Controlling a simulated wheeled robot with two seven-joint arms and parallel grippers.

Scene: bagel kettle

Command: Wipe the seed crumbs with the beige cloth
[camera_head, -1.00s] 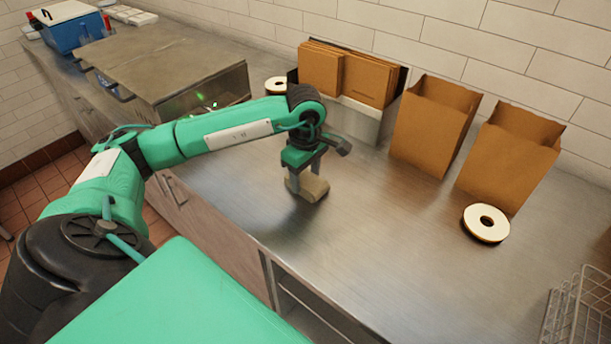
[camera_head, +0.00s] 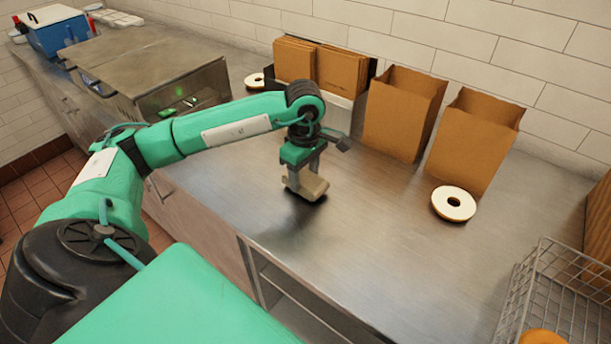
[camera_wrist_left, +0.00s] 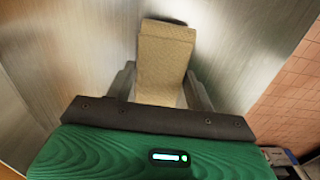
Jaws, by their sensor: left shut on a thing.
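My left gripper (camera_head: 304,178) is shut on the beige cloth (camera_head: 306,188), a folded block low over the steel counter (camera_head: 350,240). In the left wrist view the cloth (camera_wrist_left: 165,58) sits between the two fingers (camera_wrist_left: 160,85) and sticks out past them. I cannot tell whether the cloth touches the counter. No seed crumbs can be made out in either view; they may be too small or hidden by the arm and cloth. My right gripper is not in view.
A holder of flat brown sheets (camera_head: 335,72) stands behind my gripper. A wire basket (camera_head: 560,290) is at the lower right. The counter's middle is clear.

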